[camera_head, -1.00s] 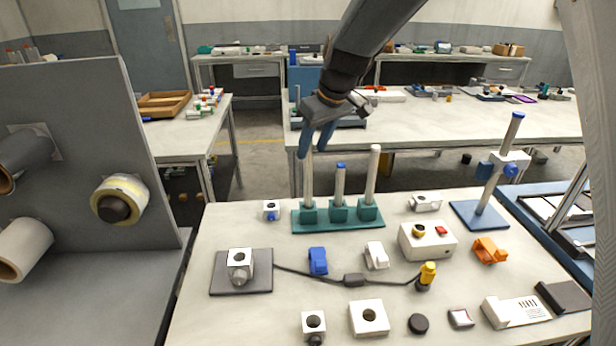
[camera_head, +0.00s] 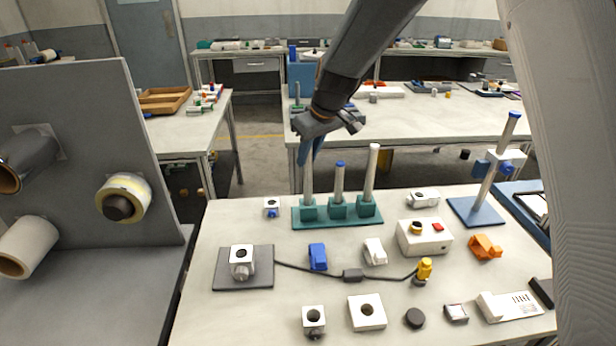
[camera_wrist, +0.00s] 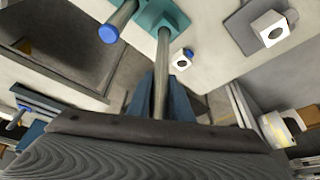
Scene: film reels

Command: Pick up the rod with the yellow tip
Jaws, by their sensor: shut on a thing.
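A teal rack (camera_head: 338,219) on the near table holds three upright rods. The left rod (camera_head: 308,184) stands in its socket, its top hidden by my gripper, so its tip colour does not show. My gripper (camera_head: 310,152) has its blue fingers shut on this rod's upper part. In the wrist view the rod (camera_wrist: 163,65) runs from the teal base (camera_wrist: 160,14) to between the fingers (camera_wrist: 160,97). The middle rod (camera_head: 340,182) is shorter with a blue tip, which shows in the wrist view (camera_wrist: 109,33). The right rod (camera_head: 371,172) is tall with a pale tip.
A blue-based stand (camera_head: 477,210) with a leaning rod is at right. A white box (camera_head: 424,238), an orange part (camera_head: 485,247) and a dark plate (camera_head: 228,270) with a cable lie in front. A grey panel with rolls (camera_head: 75,150) stands at left.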

